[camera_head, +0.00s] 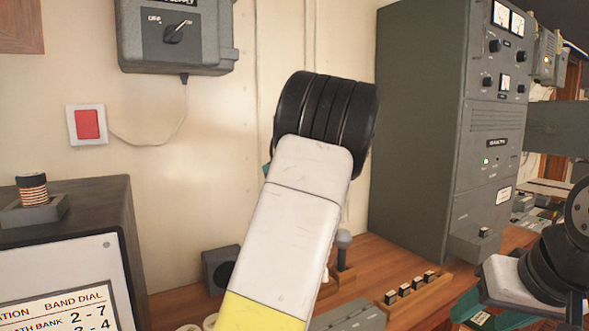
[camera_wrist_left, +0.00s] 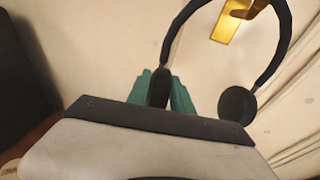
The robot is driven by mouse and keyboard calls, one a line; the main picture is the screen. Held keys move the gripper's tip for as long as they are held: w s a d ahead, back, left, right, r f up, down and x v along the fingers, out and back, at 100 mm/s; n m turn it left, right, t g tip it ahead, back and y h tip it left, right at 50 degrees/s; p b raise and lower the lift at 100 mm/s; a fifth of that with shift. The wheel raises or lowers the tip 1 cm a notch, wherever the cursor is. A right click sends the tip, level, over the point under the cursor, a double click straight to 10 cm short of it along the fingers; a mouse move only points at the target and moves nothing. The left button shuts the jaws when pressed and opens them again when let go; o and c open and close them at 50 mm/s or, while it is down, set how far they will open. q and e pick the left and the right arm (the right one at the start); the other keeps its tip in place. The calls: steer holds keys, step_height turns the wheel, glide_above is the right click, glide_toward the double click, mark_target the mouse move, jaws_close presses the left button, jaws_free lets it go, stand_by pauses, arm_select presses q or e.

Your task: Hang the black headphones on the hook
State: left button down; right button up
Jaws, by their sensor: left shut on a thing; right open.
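The black headphones show in the left wrist view, with the free ear cup (camera_wrist_left: 238,103) hanging at the right and the headband arching above. My left gripper (camera_wrist_left: 162,80) is shut on the other ear cup, between its teal fingers. A brass hook (camera_wrist_left: 228,22) on the pale wall shows within the headband's arch, near its top. I cannot tell whether the band touches it. In the head view, my left forearm and wrist hide the headphones and hook. My right gripper (camera_head: 476,310) is open and empty, low at the right.
A tall grey equipment cabinet (camera_head: 420,120) stands right of my left arm. A grey switch box (camera_head: 175,35) and a red button (camera_head: 88,124) are on the wall. A dark console (camera_head: 120,240) stands at the left. The wooden desk (camera_head: 385,262) holds small controls.

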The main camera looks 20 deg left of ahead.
arm_select(q)
steer(key=shift+w+a+f, duration=0.45)
steer(key=shift+a, duration=0.05)
stand_by(2.0)
steer(key=c, duration=1)
jaws_free()
steer(key=shift+c, duration=0.2)
steer(key=s+d, duration=0.6)
steer(key=shift+d, duration=0.4)
stand_by(0.3)
